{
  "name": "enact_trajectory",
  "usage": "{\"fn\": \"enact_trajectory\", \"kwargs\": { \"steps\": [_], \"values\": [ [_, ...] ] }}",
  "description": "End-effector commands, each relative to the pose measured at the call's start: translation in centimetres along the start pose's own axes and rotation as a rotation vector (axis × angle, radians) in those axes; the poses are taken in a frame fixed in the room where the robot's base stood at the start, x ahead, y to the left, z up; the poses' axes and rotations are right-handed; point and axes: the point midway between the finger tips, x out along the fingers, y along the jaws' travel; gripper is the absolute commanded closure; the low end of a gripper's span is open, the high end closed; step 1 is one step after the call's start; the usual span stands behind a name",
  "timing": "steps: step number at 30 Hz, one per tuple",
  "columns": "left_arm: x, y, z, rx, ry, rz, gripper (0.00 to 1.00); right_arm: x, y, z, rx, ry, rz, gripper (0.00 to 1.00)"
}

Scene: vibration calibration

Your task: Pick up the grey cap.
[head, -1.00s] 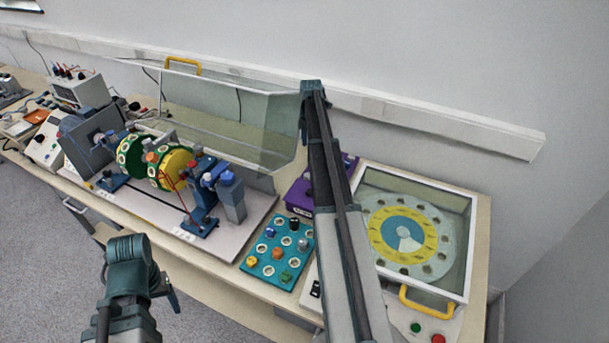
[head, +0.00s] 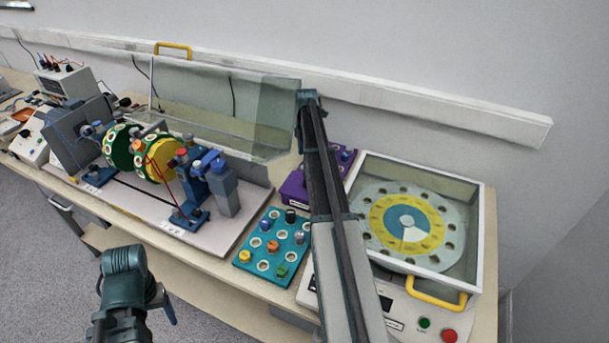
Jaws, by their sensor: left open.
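The small grey cap (head: 299,237) sits at the right side of a teal tray (head: 250,270) on the bench. Blue, black, orange, yellow and green caps sit on the same tray, among several white-ringed holes. My left gripper (head: 166,303) is at the lower left, in front of the bench edge. It is open and well apart from the grey cap; its fingers show only in part. My right arm rises from the bottom centre, just right of the tray. Its gripper does not show.
A rotor rig with a yellow-green drum (head: 160,160) stands left of the tray, under a raised clear cover (head: 215,105). A purple box (head: 296,188) is behind the tray. A framed disc unit (head: 478,240) with a yellow handle (head: 436,294) is at the right.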

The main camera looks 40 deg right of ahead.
Motion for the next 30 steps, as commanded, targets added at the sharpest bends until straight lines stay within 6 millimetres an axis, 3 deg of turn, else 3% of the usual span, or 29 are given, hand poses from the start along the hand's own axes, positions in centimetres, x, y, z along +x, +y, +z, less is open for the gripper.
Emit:
{"fn": "enact_trajectory", "kwargs": {
  "steps": [8, 18, 27, 30],
  "values": [
    [1.0, 0.1, -0.1, 0.0, 0.0, 0.0, 0.28, 1.0, 0.1, 0.0, 0.0, 0.0, 0.0, 0.26],
    [5.0, 0.5, -0.3, 0.0, 0.0, 0.0, 0.28, 5.0, 0.3, -0.1, 0.0, 0.0, 0.001, 0.26],
    [5.0, 0.5, -0.3, 0.0, 0.0, 0.0, 0.28, 5.0, 0.3, -0.1, -0.001, 0.0, 0.001, 0.26],
    [5.0, 0.5, -0.3, 0.0, 0.0, 0.0, 0.28, 5.0, 0.3, -0.1, 0.0, 0.0, 0.001, 0.42]
  ]
}}
